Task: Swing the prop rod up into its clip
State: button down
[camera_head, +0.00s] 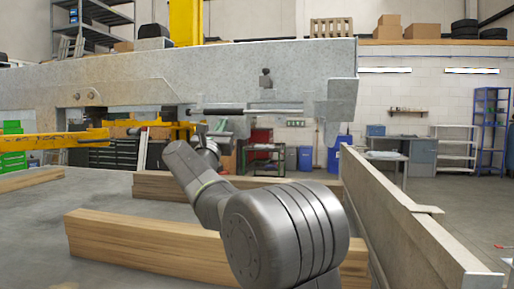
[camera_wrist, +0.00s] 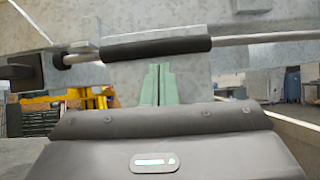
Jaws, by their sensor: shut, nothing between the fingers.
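The prop rod (camera_head: 262,111) lies nearly level along the lower edge of the grey metal frame. In the wrist view its black sleeve (camera_wrist: 157,46) crosses the upper middle, with bare silver rod to the right. A small dark fitting (camera_head: 266,78), which may be the clip, sits on the frame above the rod. My gripper (camera_wrist: 160,68) shows two green fingers, shut and empty, with tips just below the sleeve in the picture. I cannot tell whether they touch it. In the head view, the fingers are hard to make out beside my arm.
Wooden beams (camera_head: 145,238) lie on the floor around my arm. A long grey side rail (camera_head: 400,215) runs along the right. Open floor lies beyond the rail.

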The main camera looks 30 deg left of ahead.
jog(key=f+b+v, duration=0.1)
jog(key=b+v, duration=0.3)
jog(key=v, duration=0.8)
jog(key=shift+w+f+b, duration=0.2)
jog(key=shift+w+b, duration=0.1)
jog(key=s+r+p+x, duration=0.1)
jog(key=r+p+x, duration=0.1)
jog(key=p+x, duration=0.5)
jog(key=x, duration=0.5)
jog(key=shift+w+r, duration=0.2)
jog(key=shift+r, duration=0.15)
